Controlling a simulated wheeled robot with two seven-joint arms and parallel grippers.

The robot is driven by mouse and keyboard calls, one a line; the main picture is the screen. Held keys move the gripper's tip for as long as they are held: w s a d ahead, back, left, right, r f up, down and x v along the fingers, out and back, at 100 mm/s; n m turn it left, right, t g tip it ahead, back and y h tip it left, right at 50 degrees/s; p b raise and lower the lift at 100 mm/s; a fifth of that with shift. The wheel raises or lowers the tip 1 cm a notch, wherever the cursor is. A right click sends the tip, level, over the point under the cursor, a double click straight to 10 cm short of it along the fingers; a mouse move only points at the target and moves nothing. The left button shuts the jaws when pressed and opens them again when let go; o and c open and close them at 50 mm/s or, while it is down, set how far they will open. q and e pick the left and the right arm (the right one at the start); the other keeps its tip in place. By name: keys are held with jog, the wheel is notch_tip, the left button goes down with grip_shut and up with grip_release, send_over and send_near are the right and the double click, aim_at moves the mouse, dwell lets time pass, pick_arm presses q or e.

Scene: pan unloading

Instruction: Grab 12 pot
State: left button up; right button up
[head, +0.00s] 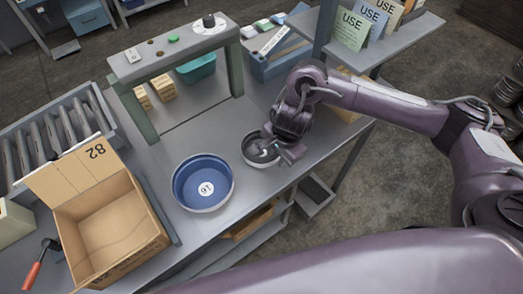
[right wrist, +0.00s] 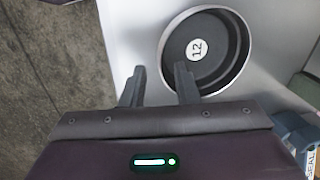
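The pot marked 12 (right wrist: 232,72) is a small round dark grey pot with a white label inside. In the head view the pot (head: 247,154) stands on the grey table near its right edge, partly hidden by my right gripper (head: 272,150). In the right wrist view my right gripper (right wrist: 160,82) has its fingers apart. One finger overlaps the inside of the pot and the other is outside it, with the near rim between them. I cannot tell whether they touch the pot. My left gripper is out of view.
A blue pot marked 16 (head: 190,184) stands just left of the dark pot. An open cardboard box marked 82 (head: 97,222) is at the left. A grey-green arch frame (head: 145,128) stands behind. A shelf with USE cards (head: 398,45) is at the upper right.

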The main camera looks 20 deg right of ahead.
aim_at(275, 161)
jog(key=f, duration=0.2)
jog(key=f+p, duration=0.1)
jog(key=f, duration=0.1)
jog(key=shift+w+a, duration=0.2)
jog(key=shift+w, duration=0.2)
grip_shut()
